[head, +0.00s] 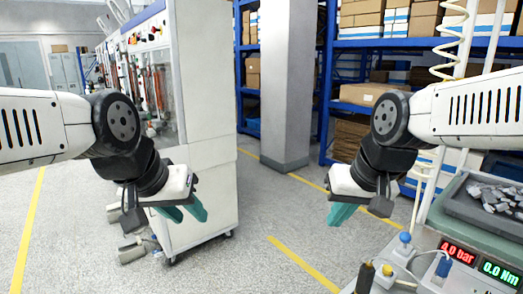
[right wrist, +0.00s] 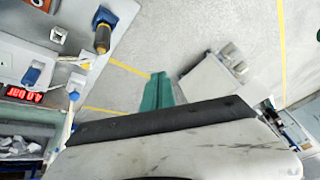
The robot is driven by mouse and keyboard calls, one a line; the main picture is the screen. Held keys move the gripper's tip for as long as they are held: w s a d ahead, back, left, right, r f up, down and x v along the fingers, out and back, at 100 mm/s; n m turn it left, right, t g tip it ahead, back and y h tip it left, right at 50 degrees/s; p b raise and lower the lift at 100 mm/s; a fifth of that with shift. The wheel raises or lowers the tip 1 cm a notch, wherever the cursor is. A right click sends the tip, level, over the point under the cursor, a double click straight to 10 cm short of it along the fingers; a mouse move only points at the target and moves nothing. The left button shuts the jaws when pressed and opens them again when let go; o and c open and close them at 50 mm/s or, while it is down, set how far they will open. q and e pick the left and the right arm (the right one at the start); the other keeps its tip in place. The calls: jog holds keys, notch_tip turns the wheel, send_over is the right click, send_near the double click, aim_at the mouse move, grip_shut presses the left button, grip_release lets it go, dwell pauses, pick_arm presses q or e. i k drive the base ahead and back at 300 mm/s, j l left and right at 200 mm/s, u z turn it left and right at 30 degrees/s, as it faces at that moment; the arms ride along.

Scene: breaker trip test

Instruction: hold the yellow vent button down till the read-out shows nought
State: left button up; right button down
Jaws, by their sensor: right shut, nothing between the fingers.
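A green read-out (head: 501,273) shows 0.0 Nm. A grey tray (head: 456,208) of metal pieces lies behind the read-outs. A white cabinet (head: 205,120) stands left; the middle floor is clear.

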aim_at(387, 270)
jog(key=z, duration=1.3)
